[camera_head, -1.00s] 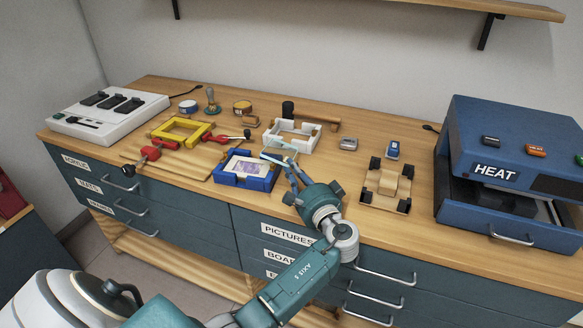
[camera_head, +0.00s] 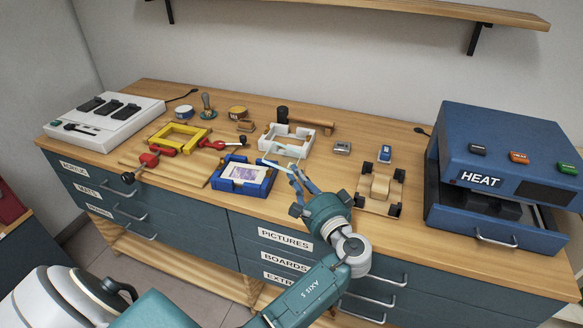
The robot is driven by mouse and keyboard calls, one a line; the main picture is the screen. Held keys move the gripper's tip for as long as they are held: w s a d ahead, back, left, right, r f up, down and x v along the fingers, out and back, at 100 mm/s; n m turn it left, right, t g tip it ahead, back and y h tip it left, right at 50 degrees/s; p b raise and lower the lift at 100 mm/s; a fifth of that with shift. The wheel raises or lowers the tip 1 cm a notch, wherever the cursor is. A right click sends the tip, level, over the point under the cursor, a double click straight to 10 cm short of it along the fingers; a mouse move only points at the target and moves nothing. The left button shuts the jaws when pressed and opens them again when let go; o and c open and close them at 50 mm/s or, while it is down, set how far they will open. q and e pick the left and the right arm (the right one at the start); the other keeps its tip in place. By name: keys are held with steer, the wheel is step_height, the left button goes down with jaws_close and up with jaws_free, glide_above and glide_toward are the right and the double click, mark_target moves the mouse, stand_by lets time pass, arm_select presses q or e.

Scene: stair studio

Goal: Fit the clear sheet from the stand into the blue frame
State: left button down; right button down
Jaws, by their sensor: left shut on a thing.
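The blue frame (camera_head: 256,188) lies flat on the bench, left of my gripper, with a purple-tinted picture (camera_head: 243,174) inside it. My left gripper (camera_head: 283,168) is just right of the frame and above the bench. It is shut on a thin pale piece, most likely the clear sheet (camera_head: 284,150), which shows only as faint light edges near the fingertips. Most of the sheet is hard to see, and I cannot tell whether it touches the frame. I cannot pick out its stand with certainty. My right gripper is out of view.
A white frame (camera_head: 305,143) stands just behind my gripper. A yellow frame (camera_head: 160,139) with red clamps is at left. A wooden jig with black corners (camera_head: 380,189) is to the right, before the blue heat press (camera_head: 500,130). A white switch box (camera_head: 140,110) is far left.

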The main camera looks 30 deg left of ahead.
arm_select(q)
steer(key=s+d+r+p, duration=0.2)
steer(key=s+d+r, duration=0.1)
steer(key=d, duration=0.3)
steer(key=shift+s+d, duration=0.4)
steer(key=shift+s, duration=0.2)
